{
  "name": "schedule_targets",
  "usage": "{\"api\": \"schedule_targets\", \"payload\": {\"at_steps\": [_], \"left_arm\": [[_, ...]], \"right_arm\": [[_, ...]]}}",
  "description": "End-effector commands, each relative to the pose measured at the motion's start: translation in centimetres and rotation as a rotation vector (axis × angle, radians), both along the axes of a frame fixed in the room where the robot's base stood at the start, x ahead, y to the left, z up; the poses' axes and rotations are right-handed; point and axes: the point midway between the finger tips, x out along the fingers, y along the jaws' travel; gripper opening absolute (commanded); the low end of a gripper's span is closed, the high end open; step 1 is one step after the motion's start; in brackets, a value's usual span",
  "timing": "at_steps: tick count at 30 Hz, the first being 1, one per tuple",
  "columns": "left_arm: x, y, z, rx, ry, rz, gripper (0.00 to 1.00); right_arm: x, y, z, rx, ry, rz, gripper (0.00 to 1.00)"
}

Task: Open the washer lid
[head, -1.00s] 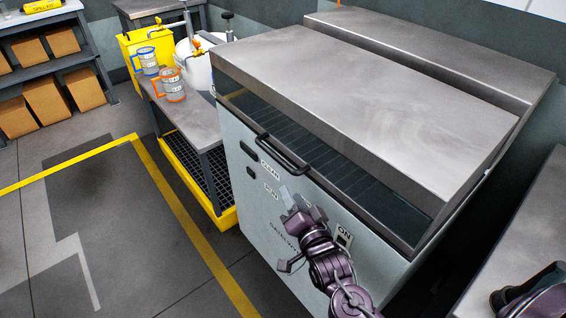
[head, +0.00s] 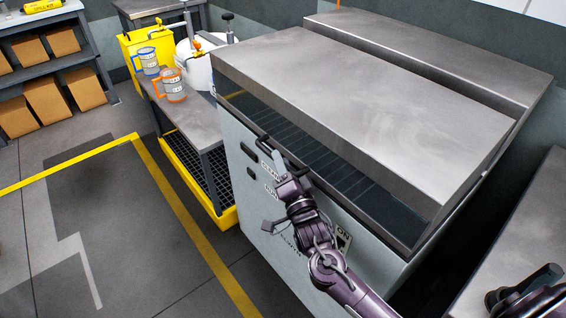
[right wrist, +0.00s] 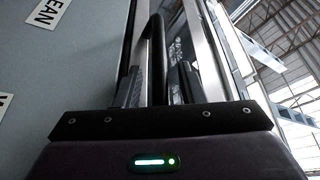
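The washer (head: 235,160) is a large pale grey cabinet with labelled controls. Its lid (head: 370,100) has a broad metal top and a dark glazed sloping front, and looks closed. A black bar handle (head: 262,141) runs along the lid's front edge, partly hidden by my right gripper (head: 279,163). In the right wrist view, the handle (right wrist: 157,50) rises between the two separated fingers of my right gripper (right wrist: 160,88). The gripper is open; I see a gap on both sides of the handle and cannot tell contact. My left gripper is not in view.
A metal surface (head: 515,240) stands at the right. The floor at left is clear.

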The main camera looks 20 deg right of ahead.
Motion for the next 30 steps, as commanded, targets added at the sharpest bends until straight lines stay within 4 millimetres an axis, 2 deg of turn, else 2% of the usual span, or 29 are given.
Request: {"api": "schedule_targets", "payload": {"at_steps": [7,15,25,30], "left_arm": [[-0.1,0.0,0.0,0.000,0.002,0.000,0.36],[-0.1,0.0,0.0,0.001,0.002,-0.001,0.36],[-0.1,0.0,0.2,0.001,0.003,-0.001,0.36],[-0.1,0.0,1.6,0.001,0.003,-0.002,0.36]], "right_arm": [[0.1,0.0,-0.1,0.000,0.001,0.000,0.35],[0.0,0.0,-0.1,0.000,0.001,0.000,0.00],[0.0,0.0,0.2,0.003,0.002,0.000,0.00],[0.2,0.0,1.9,0.034,0.012,0.000,0.00]]}}
